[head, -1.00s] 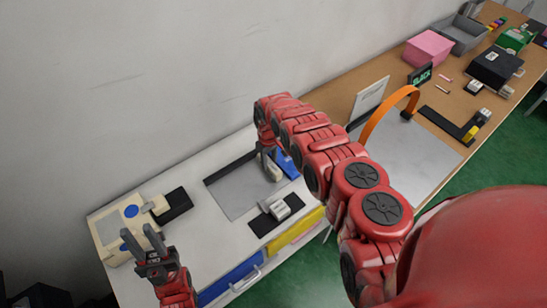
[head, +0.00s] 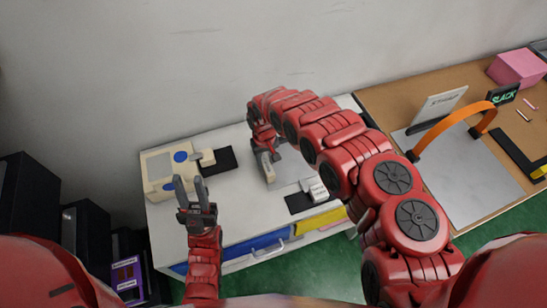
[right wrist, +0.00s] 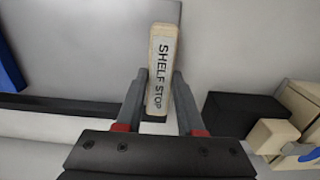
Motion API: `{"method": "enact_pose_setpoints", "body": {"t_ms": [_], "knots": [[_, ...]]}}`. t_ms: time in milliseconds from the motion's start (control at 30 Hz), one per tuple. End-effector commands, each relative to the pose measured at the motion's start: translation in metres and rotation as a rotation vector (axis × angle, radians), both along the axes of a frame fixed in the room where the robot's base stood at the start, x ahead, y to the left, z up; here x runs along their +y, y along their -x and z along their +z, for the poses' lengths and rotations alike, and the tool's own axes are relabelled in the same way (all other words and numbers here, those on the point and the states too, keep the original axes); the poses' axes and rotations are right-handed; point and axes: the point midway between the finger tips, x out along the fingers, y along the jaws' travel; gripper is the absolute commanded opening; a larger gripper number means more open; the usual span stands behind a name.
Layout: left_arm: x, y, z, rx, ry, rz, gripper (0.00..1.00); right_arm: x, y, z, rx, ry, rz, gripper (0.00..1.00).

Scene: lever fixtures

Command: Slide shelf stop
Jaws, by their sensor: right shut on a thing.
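The shelf stop (right wrist: 162,62) is a pale upright block lettered "SHELF STOP" in the right wrist view. It also shows in the head view (head: 265,171), at the left part of a grey plate (head: 289,172) on the white bench. My right gripper (right wrist: 160,85) is shut on the stop, with one finger on each side. In the head view my right gripper (head: 262,150) is partly hidden by its own wrist. My left gripper (head: 190,183) is open and empty, pointing up in front of the beige box.
A white lever block (head: 314,188) on a black base stands at front right. A dark rail (right wrist: 60,105) borders the plate. A wooden table (head: 390,90) adjoins at right.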

Motion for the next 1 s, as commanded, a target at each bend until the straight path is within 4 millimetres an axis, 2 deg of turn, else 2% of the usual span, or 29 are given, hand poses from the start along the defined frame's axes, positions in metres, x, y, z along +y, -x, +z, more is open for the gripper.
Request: {"method": "enact_pose_setpoints", "body": {"t_ms": [333, 367, 500, 833, 1000], "knots": [[0.000, 0.000, 0.000, 0.000, 0.000, 0.000, 0.33, 0.005, 0.004, -0.002, 0.006, -0.004, 0.001, 0.00], [0.000, 0.000, 0.000, 0.000, 0.000, 0.000, 0.33, 0.005, 0.004, -0.002, 0.006, -0.004, 0.002, 0.43], [0.000, 0.000, -0.001, 0.000, 0.000, 0.000, 0.33, 0.005, 0.003, -0.001, 0.005, -0.004, 0.002, 0.68], [0.000, 0.000, -0.001, 0.000, 0.000, 0.000, 0.33, 0.004, 0.002, 0.000, 0.001, -0.003, 0.001, 0.68], [0.000, 0.000, -0.004, 0.000, 0.000, 0.000, 0.33, 0.004, -0.001, 0.012, -0.003, -0.004, 0.003, 0.68]]}}
